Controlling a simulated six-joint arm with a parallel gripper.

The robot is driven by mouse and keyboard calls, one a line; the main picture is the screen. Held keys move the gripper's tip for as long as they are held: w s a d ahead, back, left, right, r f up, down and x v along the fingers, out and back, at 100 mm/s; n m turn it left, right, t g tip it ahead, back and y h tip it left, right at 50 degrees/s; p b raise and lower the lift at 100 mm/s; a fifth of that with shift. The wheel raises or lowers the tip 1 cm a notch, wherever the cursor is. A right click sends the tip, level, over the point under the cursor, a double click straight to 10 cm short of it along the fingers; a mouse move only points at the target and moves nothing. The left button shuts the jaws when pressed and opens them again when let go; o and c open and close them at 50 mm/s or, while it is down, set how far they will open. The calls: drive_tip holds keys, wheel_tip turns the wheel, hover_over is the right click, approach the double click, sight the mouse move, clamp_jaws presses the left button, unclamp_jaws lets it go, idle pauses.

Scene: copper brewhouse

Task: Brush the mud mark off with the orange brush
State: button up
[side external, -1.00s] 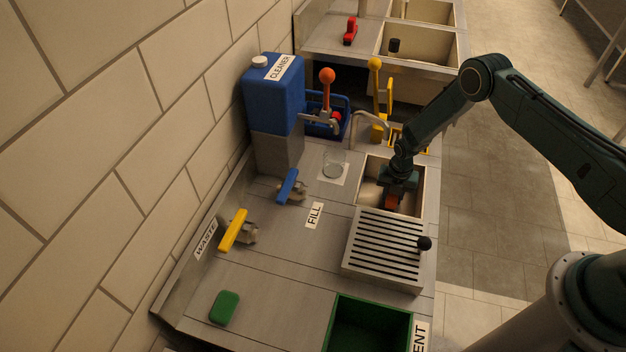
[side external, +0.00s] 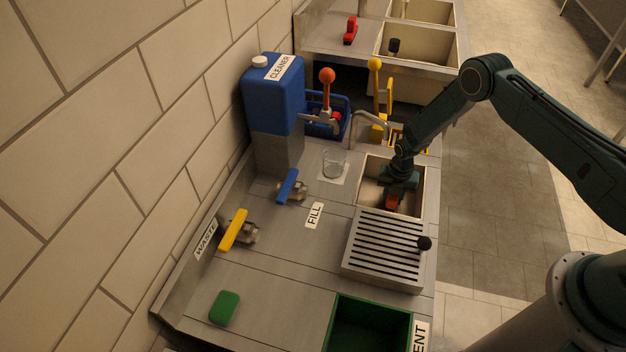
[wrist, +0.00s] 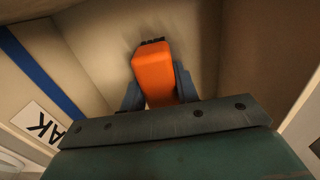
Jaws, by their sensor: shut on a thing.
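My gripper (side external: 393,192) is down inside the sink basin (side external: 421,189), behind the slatted drainboard. It is shut on the orange brush (wrist: 153,72), which shows as a small orange patch low in the basin in the side view (side external: 392,201). In the wrist view the brush sits between the two blue-grey fingers, with dark bristles at its far end against the basin's pale surface. Faint greyish smudges show on that surface around the bristles. I cannot tell whether they are the mud mark or shadow.
The slatted drainboard (side external: 385,246) with a black knob (side external: 424,243) adjoins the basin. A curved tap (side external: 369,117) and a glass beaker (side external: 334,163) stand close by. A blue cleaner canister (side external: 274,98) is further left. A green bin (side external: 368,325) is at the front.

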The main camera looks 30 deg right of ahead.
drive_tip(key=shift+s+d+f, duration=0.1)
drive_tip(key=shift+s+d, duration=0.05)
drive_tip(key=shift+s, duration=0.1)
drive_tip(key=shift+w, duration=0.1)
drive_tip(key=shift+w+a, duration=0.75)
drive_tip(key=shift+a, duration=0.15)
drive_tip(key=shift+d, duration=0.1)
drive_tip(key=shift+s+d, duration=0.55)
drive_tip(key=shift+s+d+f, duration=0.1)
drive_tip(key=shift+s+d, duration=0.15)
drive_tip(key=shift+s, duration=0.15)
drive_tip(key=shift+w+a, duration=0.1)
